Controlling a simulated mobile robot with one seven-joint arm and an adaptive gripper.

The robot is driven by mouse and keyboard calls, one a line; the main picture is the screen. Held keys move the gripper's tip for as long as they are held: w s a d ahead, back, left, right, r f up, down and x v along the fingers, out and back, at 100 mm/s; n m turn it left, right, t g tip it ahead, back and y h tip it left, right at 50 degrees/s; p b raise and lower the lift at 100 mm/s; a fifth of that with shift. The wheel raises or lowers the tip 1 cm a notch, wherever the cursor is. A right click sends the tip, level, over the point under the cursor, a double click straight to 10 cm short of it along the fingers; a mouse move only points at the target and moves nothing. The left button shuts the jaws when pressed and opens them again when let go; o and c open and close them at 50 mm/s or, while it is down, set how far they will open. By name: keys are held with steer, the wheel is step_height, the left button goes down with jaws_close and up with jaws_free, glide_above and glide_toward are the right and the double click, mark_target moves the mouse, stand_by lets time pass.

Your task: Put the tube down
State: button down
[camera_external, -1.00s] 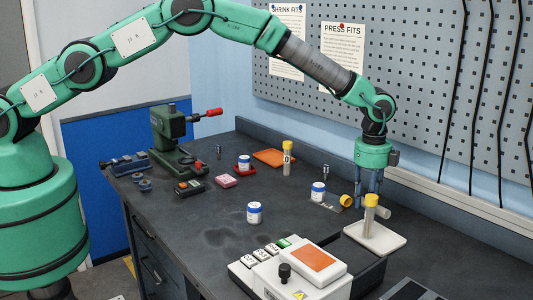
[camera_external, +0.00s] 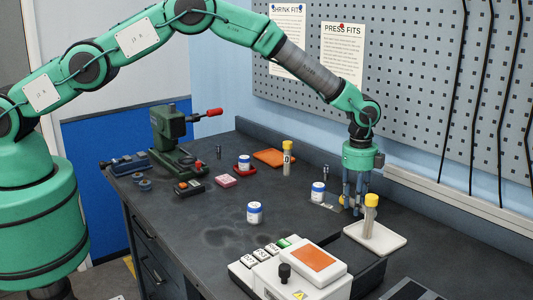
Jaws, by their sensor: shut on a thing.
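My gripper (camera_external: 355,210) points down just left of and behind the white tray (camera_external: 388,240). A second yellow-capped tube (camera_external: 370,218) stands upright on the white tray. A third yellow-capped tube (camera_external: 287,158) stands upright farther back, by the orange tray.
White jars with blue bands (camera_external: 254,213) (camera_external: 318,192) stand on the bench. The orange tray (camera_external: 268,156) is at the back, the green press (camera_external: 172,140) at the left. A white device with an orange panel (camera_external: 313,259) is in front. The bench middle (camera_external: 215,215) is mostly clear.

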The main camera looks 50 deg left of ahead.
mark_target(353, 203)
steer(key=shift+w+a+f, duration=0.1)
steer(key=shift+a+f, duration=0.15)
steer(key=c, duration=1.3)
jaws_free()
steer(key=shift+f, duration=0.2)
steer(key=r, duration=1.3)
steer(key=shift+s+a+r, duration=0.1)
steer(key=shift+s+r, duration=0.15)
steer(key=shift+r, duration=0.15)
steer(key=shift+r, duration=0.1)
